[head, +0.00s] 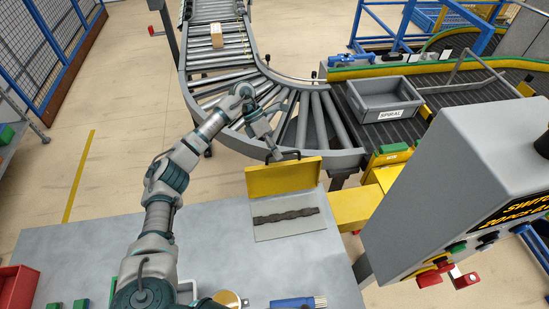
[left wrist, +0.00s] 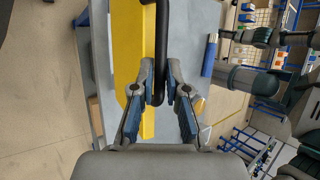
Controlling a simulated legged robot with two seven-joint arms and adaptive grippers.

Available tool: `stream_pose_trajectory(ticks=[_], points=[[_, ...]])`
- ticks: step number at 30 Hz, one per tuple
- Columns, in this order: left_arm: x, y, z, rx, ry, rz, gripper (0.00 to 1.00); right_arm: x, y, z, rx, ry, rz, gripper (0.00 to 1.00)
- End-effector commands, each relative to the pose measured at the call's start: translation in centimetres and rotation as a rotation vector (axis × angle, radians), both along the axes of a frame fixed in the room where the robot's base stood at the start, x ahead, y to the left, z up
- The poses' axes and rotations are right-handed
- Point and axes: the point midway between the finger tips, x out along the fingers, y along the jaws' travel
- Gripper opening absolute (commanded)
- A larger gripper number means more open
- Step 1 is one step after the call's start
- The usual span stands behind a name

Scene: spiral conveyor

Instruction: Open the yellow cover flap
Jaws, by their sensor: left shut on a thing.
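The yellow cover flap (head: 283,177) stands raised along the far edge of a grey panel (head: 290,232) on the table. A dark, lumpy strip (head: 286,215) lies exposed on that panel in front of it. My left gripper (head: 272,152) is at the flap's top edge, shut on the black handle (head: 288,156). In the left wrist view, the black bar of the handle (left wrist: 163,45) runs down between the fingers (left wrist: 158,92), beside the yellow flap (left wrist: 130,55). My right gripper is not in view.
The grey table (head: 90,250) bears a red bin (head: 17,288) at left and a blue brush (head: 298,302) in front. A roller conveyor (head: 310,125) curves behind the flap. A grey crate (head: 384,99) sits on the dark belt. A grey control box (head: 470,170) stands close at right.

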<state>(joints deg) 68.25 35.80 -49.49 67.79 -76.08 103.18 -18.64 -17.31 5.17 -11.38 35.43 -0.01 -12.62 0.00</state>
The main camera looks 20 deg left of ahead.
Motion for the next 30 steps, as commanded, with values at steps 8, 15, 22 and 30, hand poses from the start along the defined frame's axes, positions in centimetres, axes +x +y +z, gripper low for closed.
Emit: stream_pose_trajectory(ticks=[8, 15, 22, 30], points=[[0.2, -0.1, -0.7, 0.007, 0.007, -0.002, 0.00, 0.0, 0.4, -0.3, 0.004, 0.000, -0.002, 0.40], [0.2, -0.3, -0.7, 0.006, 0.006, -0.004, 0.00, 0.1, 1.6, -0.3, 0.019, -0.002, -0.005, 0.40], [0.3, -0.2, -0.4, 0.003, 0.003, -0.003, 0.39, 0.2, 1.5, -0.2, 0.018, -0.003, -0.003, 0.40], [0.3, 0.6, 0.2, -0.001, -0.002, -0.001, 0.39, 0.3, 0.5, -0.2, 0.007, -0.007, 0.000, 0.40]])
